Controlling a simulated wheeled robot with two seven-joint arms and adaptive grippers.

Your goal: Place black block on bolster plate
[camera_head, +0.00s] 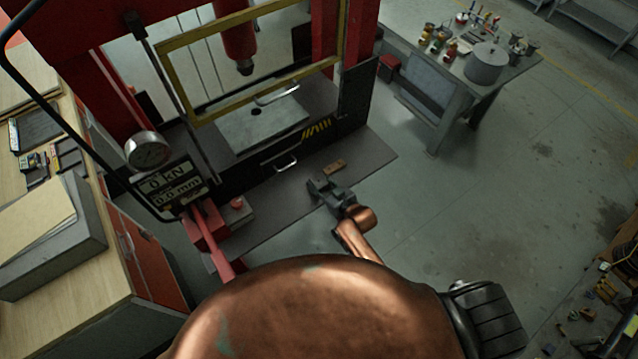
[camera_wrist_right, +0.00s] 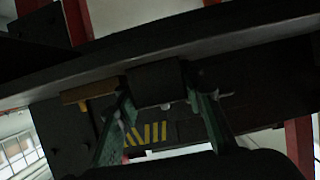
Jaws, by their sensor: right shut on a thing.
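My right gripper (camera_head: 325,191) is in front of the red press, above the dark front shelf. It is shut on a black block, which shows between the fingers in the right wrist view (camera_wrist_right: 154,82). In the head view the block is small and hard to separate from the dark fingers. The bolster plate (camera_head: 265,126) is the pale grey plate inside the press, beneath the ram, with a dark hole in its top. The gripper and block are in front of the plate, apart from it. My left gripper is not in view.
A yellow guard frame (camera_head: 188,99) stands in front of the press opening, with the red ram (camera_head: 239,48) behind it. A brown block (camera_head: 335,167) lies on the dark shelf (camera_head: 281,205). A gauge (camera_head: 147,150) and a display are at left. A side table with a pot (camera_head: 486,65) is at right.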

